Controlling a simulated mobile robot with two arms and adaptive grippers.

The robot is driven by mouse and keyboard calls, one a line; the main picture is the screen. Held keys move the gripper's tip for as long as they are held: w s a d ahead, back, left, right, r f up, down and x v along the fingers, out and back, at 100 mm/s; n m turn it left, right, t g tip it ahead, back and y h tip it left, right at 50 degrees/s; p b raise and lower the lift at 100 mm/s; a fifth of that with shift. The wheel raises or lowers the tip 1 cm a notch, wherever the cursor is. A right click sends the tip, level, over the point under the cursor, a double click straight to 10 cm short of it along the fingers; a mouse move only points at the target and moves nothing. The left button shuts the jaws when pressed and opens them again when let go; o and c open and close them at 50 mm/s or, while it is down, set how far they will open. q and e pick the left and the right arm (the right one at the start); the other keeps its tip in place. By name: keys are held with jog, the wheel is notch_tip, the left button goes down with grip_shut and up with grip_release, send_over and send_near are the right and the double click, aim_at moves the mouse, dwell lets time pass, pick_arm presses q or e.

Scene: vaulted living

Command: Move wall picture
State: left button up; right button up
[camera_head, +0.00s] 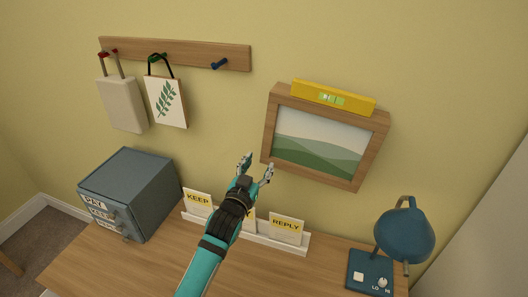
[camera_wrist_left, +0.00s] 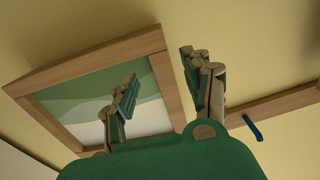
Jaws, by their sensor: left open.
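The wall picture (camera_head: 320,143) is a landscape of green hills and pale sky in a wooden frame, on the yellow wall at the right in the head view. Its top and bottom edges slope down to the right there. A yellow spirit level (camera_head: 333,98) with a pale green window lies along its top edge. My left gripper (camera_head: 256,167) is open and empty, just left of the frame's lower left corner. In the left wrist view, one finger overlaps the picture (camera_wrist_left: 85,95) and the other appears beyond the frame's edge; contact is unclear. My right gripper is not in view.
A wooden peg rail (camera_head: 180,54) holds a beige hanging item (camera_head: 123,104) and a leaf-print bag (camera_head: 166,101). On the desk (camera_head: 150,268) are a grey drawer box (camera_head: 140,185), a card holder (camera_head: 270,243) below my gripper, and a blue lamp (camera_head: 404,235).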

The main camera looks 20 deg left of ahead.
aim_at(265, 154)
pick_arm(q)
jog(key=w, duration=0.4)
jog(key=shift+d+p, duration=0.1)
jog(key=shift+p, duration=0.25)
jog(key=shift+w, duration=0.5)
grip_shut()
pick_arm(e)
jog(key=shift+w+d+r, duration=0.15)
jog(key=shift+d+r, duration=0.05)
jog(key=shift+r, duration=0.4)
